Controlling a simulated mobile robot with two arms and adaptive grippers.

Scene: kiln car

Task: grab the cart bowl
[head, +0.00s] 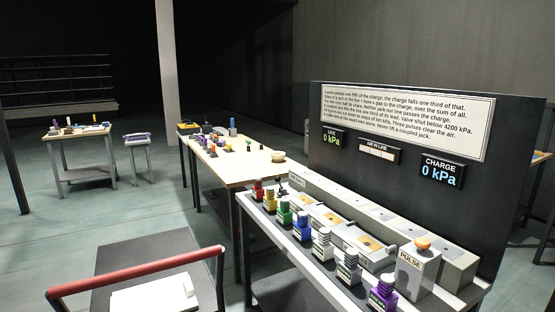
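A small tan bowl (278,156) sits upright near the right end of the long wooden-topped table (236,173), in the middle distance. It appears empty, but it is too small to be sure. A cart with a red handle (138,271) stands close by at lower left. On its dark deck lies a flat white slab (150,298) with a small pale object on it; no bowl shows on the visible part of the cart. Neither of my grippers is in view.
A bench (300,238) at right carries a row of coloured jacks, grey blocks and a PULSE box (416,270). A dark panel (400,110) with displays stands behind it. A small table (80,172) and a stool (138,145) stand far left. Floor between is clear.

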